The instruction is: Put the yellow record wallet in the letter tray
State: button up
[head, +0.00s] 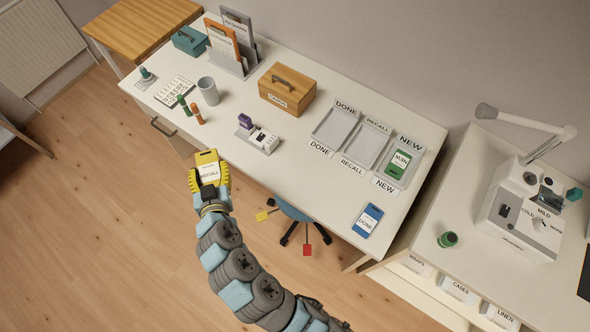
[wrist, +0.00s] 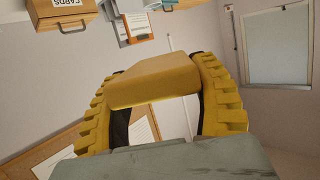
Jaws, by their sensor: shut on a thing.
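The yellow record wallet (head: 207,158) carries a label that reads RECALL. My gripper (head: 208,177) is shut on it and holds it out past the desk's front edge, at the left in the head view. The wrist view shows the wallet (wrist: 155,82) between my two yellow ribbed fingers. The letter tray (head: 341,147) stands at the desk's right rear, with three compartments marked DONE, RECALL and NEW. The RECALL compartment (head: 366,144) in the middle looks empty, as does DONE. A green wallet (head: 398,164) lies in the NEW compartment. My gripper is well left of the tray.
A blue wallet (head: 368,220) marked DONE lies at the desk's right front. A wooden box (head: 287,90), a stamp stand (head: 257,136), a grey cup (head: 208,91) and green and orange pieces stand on the desk. A stool (head: 293,211) is below the front edge. Desk space before the tray is clear.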

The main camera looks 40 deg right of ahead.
jog(key=s+d+f+m+g+h+b, duration=0.7)
jog(key=s+d+f+m+g+b, duration=0.2)
jog(key=b, duration=1.2)
jog(key=shift+s+d+f+m+g+h+b, duration=0.15)
jog(key=shift+s+f+m+g+h+b, duration=0.4)
jog(key=shift+s+f, duration=1)
jog(key=shift+w+f, duration=0.35)
jog(key=shift+w, duration=0.05)
jog(key=b, duration=0.4)
send_over(297, 179)
jog(key=f, duration=0.9)
jog(key=shift+s+a, duration=0.1)
jog(key=shift+a, duration=0.2)
jog(key=f+b, duration=0.1)
jog(key=f, duration=0.2)
jog(key=shift+d+f+b, duration=0.2)
jog(key=shift+d+b, duration=0.15)
jog(key=shift+d, duration=0.05)
